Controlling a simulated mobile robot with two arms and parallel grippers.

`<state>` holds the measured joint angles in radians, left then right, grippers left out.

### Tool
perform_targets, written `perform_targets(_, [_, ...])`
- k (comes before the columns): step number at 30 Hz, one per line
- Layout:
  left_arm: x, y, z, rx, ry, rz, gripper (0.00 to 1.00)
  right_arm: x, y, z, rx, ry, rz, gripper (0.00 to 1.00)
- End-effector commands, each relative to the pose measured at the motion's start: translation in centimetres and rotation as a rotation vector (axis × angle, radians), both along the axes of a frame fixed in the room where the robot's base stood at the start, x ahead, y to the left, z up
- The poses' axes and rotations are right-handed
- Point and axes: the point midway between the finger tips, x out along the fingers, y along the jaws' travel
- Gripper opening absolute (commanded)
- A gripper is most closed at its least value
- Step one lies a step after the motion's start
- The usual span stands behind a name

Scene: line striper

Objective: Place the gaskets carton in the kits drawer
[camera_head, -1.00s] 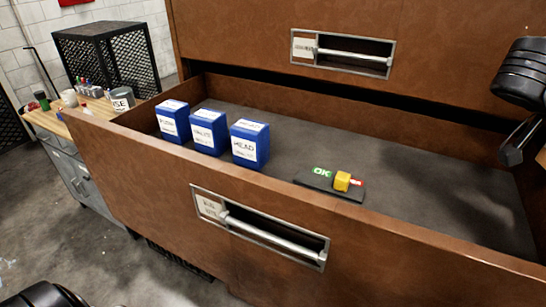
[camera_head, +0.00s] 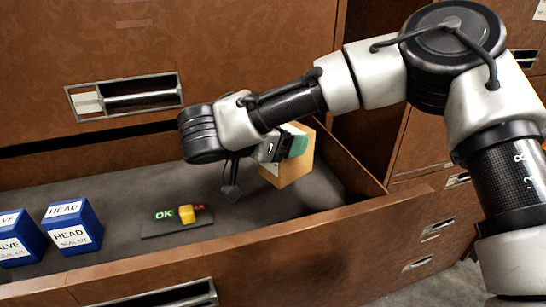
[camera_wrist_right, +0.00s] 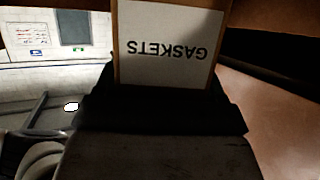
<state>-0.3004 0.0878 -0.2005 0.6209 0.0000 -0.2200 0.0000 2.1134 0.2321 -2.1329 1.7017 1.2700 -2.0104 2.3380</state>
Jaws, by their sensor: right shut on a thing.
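The gaskets carton (camera_head: 297,172) is a tan box with a green patch, at the right end of the open drawer (camera_head: 330,237) in the head view. Its white label reading GASKETS (camera_wrist_right: 165,50) appears upside down in the right wrist view. My right gripper (camera_head: 277,148) is shut on the carton and holds it over the drawer's inside; whether it touches the drawer floor I cannot tell. The drawer's own label is not readable. My left gripper is out of view.
Blue boxes labelled HEAD (camera_head: 73,227) and VALVE (camera_head: 15,240) stand at the drawer's left. A dark plate with a green OK mark and a yellow block (camera_head: 186,214) lies mid-drawer. Bare drawer floor surrounds it. A closed drawer's handle (camera_head: 125,97) is above.

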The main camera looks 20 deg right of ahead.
Motion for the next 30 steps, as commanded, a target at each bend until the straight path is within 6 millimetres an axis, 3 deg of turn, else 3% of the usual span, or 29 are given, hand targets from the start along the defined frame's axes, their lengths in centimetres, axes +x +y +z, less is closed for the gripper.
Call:
perform_targets(1, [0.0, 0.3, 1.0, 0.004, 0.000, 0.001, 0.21, -0.7, 0.7, -0.1, -0.004, 0.002, 0.004, 0.41])
perform_targets(6, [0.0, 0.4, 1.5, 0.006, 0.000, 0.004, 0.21, -1.8, 1.8, -1.4, -0.001, 0.000, 0.000, 0.41])
perform_targets(15, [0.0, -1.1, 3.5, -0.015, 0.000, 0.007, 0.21, -2.0, 1.9, -4.8, 0.001, 0.004, -0.002, 0.41])
perform_targets(28, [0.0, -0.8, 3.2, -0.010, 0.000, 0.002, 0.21, -1.9, 1.9, -6.0, 0.001, -0.002, -0.001, 0.41])
perform_targets(29, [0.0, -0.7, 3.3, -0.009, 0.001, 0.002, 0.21, -1.9, 1.9, -5.9, 0.002, -0.001, -0.001, 0.75])
perform_targets(30, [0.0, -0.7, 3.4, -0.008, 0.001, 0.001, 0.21, -1.9, 1.9, -5.9, 0.002, -0.001, -0.001, 0.81])
